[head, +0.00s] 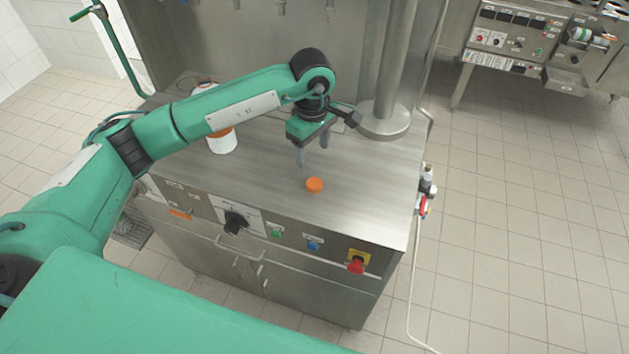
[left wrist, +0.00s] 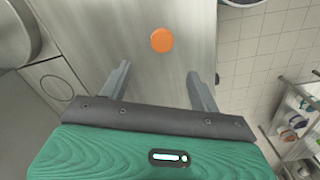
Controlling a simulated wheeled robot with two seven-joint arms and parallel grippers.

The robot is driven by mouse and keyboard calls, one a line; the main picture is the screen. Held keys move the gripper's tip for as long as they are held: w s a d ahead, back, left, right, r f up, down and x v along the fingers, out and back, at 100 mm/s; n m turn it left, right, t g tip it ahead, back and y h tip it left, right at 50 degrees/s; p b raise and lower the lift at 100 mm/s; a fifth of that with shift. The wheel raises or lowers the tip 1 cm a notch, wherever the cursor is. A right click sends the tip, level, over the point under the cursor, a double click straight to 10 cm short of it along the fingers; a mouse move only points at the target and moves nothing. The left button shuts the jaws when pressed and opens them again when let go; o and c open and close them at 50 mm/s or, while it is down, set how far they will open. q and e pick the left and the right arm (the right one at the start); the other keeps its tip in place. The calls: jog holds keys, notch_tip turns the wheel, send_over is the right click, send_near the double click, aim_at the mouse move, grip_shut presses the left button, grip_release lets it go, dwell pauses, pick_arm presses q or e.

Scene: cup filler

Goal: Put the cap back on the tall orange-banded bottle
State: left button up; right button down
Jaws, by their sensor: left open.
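The orange cap (head: 314,185) lies on the steel machine top near its front edge. It also shows in the left wrist view (left wrist: 162,40), beyond and between my two fingers. The bottle (head: 222,142) is white with an orange band and stands on the machine top to the left; my left arm crosses in front of its middle, and its upper part shows behind the arm. My left gripper (head: 312,160) is open and empty, pointing down above the top, just behind the cap and apart from it. It also shows open in the left wrist view (left wrist: 160,80). My right gripper is not in view.
The steel machine top (head: 270,165) is clear around the cap. A vertical steel column (head: 392,70) on a round base stands at the back right. The front panel carries a black knob (head: 236,221) and a red emergency button (head: 356,266). Tiled floor lies to the right.

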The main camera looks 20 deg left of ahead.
pick_arm(q)
jog(key=p, duration=0.1)
send_over(314, 183)
jog(key=f, duration=0.4)
jog(key=shift+w+a+f, duration=0.2)
jog(key=shift+w+a, duration=0.1)
jog(key=shift+f, duration=0.45)
jog(key=shift+s+d+f+p, duration=0.15)
jog(key=shift+f+p, duration=0.2)
jog(key=shift+p, duration=0.45)
jog(key=f+p, duration=0.1)
jog(key=f, duration=0.1)
jog(key=f+p, duration=0.1)
jog(key=shift+s+d+f, duration=0.15)
jog(key=shift+d+f, duration=0.05)
jog(key=shift+f, duration=0.55)
jog(key=c, duration=1.1)
